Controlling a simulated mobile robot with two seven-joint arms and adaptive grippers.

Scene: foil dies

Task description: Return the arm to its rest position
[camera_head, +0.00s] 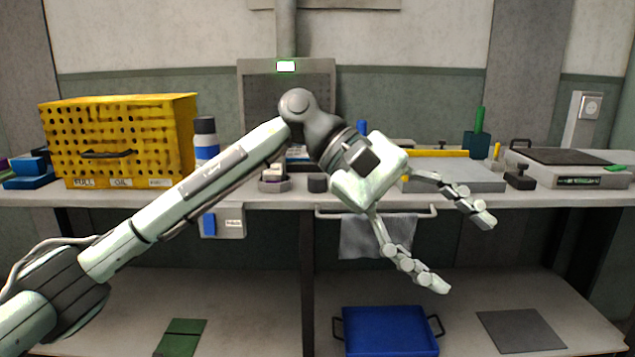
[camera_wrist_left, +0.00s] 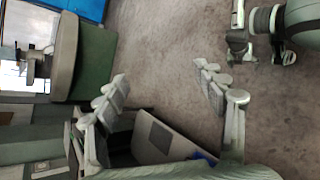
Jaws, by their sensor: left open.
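My left arm reaches in from the left in the head view, and its left gripper (camera_head: 458,250) hangs in front of the bench, pointing down and to the right. Its two jointed fingers are spread wide with nothing between them. The left wrist view shows the same open fingers (camera_wrist_left: 165,92) over bare grey floor. My right gripper is not visible in the head view. A dark and pale jointed part at the top right of the wrist view may be part of my own body.
The workbench (camera_head: 270,197) carries a yellow perforated box (camera_head: 120,138), a blue-and-white bottle (camera_head: 206,145) and a grey machine (camera_head: 565,168). A cloth (camera_head: 365,240) hangs on a front rail. A blue tray (camera_head: 388,332) sits on the lower shelf. The air around the gripper looks clear.

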